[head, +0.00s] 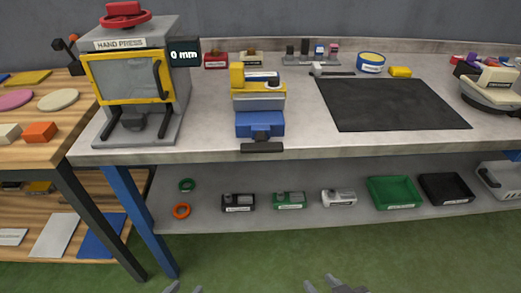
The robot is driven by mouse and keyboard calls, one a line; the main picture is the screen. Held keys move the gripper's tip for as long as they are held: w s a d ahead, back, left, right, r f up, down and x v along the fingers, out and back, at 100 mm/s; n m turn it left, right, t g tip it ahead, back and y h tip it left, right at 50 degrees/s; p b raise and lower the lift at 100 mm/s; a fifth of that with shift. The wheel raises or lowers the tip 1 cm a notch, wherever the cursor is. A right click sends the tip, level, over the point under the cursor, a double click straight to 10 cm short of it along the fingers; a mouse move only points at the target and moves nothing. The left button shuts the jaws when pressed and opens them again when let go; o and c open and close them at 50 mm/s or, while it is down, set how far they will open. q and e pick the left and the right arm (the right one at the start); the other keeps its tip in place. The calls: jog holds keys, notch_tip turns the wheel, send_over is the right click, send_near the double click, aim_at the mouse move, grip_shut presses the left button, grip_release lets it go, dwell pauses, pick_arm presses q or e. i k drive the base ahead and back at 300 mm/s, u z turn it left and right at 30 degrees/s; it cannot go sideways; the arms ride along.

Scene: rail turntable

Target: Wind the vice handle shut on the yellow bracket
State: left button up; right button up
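The blue and grey vice (260,122) stands at the front edge of the workbench, left of the black mat. Its black handle (262,148) lies crosswise at the front, just past the bench edge. The yellow bracket (237,76) sits at the top of the vice, by the grey jaws; whether the jaws touch it I cannot tell. My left gripper (184,288) shows only its tips at the bottom edge, apart and empty. My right gripper (335,284) is also at the bottom edge, its fingers apart and empty. Both are far below and in front of the handle.
The hand press (135,80) stands left of the vice. The black mat (392,104) lies to its right. The lower shelf (330,218) holds several small devices, a green bin (393,192) and a black bin (445,189). Space in front of the handle is clear.

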aim_at(262, 145)
jog(key=z, duration=3.15)
jog(key=k, duration=1.2)
jog(key=u, duration=1.95)
